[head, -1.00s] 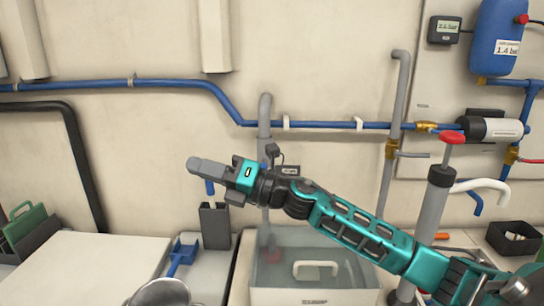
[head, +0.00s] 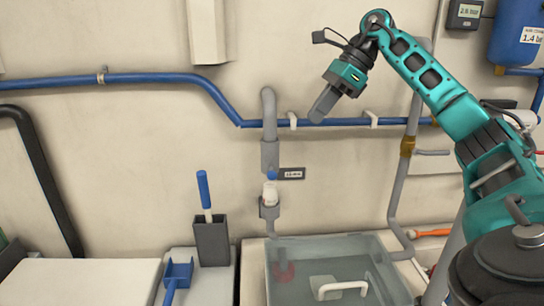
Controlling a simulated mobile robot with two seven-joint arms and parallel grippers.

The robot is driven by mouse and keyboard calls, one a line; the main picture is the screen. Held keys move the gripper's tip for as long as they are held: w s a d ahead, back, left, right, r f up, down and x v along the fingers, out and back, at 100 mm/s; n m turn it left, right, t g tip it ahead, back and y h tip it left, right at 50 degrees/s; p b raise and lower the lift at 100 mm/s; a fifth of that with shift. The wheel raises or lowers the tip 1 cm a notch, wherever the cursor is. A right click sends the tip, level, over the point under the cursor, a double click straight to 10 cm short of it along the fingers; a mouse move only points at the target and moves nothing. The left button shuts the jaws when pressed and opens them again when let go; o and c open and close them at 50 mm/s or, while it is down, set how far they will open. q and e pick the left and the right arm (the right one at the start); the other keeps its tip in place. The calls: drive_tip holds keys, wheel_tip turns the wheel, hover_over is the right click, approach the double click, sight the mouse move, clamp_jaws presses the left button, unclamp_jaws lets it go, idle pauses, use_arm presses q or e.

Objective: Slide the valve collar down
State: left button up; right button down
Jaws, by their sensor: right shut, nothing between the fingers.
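A grey vertical pipe (head: 269,118) hangs on the wall near the middle of the head view. Its wider grey sleeve (head: 270,156) sits above a small blue part (head: 272,175) and a white part (head: 270,194), with a grey cup-like fitting (head: 269,210) below. I cannot tell for certain which of these is the valve collar. My right gripper (head: 319,113) is shut and empty, pointing down and left, above and to the right of the sleeve and apart from it. My left gripper is not in view.
A blue water pipe (head: 165,80) runs along the wall. Below are a clear-lidded bin (head: 390,275) with a white handle, a grey holder (head: 211,240) with a blue-handled tool, and a blue scoop (head: 178,272). A white surface (head: 80,280) lies left.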

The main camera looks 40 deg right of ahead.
sight(275, 172)
drive_tip(key=x, duration=1.3)
drive_tip(key=shift+s, duration=0.15)
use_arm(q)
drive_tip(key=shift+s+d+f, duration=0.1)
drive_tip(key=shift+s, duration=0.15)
use_arm(e)
drive_tip(key=shift+a+f, duration=0.15)
drive_tip(key=shift+f, duration=0.15)
drive_tip(key=shift+f, duration=0.1)
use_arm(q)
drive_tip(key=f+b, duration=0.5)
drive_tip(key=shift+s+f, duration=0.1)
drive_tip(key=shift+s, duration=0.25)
use_arm(e)
wheel_tip(275, 172, down, 7)
drive_tip(key=shift+f, duration=0.15)
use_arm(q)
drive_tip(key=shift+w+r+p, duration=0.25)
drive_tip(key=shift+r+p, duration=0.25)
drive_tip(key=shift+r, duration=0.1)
use_arm(e)
drive_tip(key=v, duration=1.3)
drive_tip(key=shift+r, duration=0.3)
drive_tip(key=shift+a, duration=0.1)
